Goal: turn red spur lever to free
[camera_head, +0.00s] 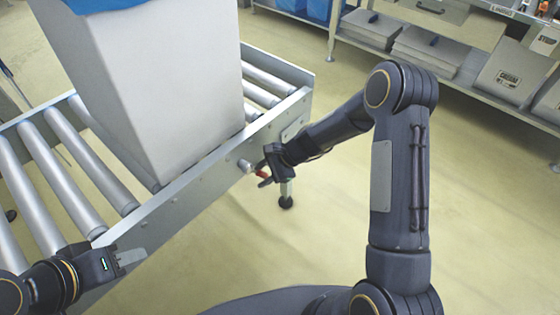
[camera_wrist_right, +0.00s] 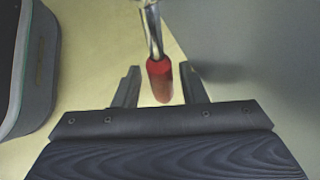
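The red spur lever (camera_head: 262,174) is on the side rail of the roller conveyor, beside a round metal knob. In the right wrist view the lever shows as a metal shaft with a red grip (camera_wrist_right: 160,78). My right gripper (camera_head: 258,170) is at the lever. In the right wrist view its two fingers (camera_wrist_right: 158,88) are apart, with the red grip between them and gaps on both sides. My left gripper (camera_head: 128,257) is at the lower left, by the conveyor's near rail. Its fingers are too small to tell open or shut.
A tall pale box (camera_head: 165,80) with a blue liner stands on the roller conveyor (camera_head: 150,212). The floor (camera_head: 490,220) to the right of the conveyor is clear.

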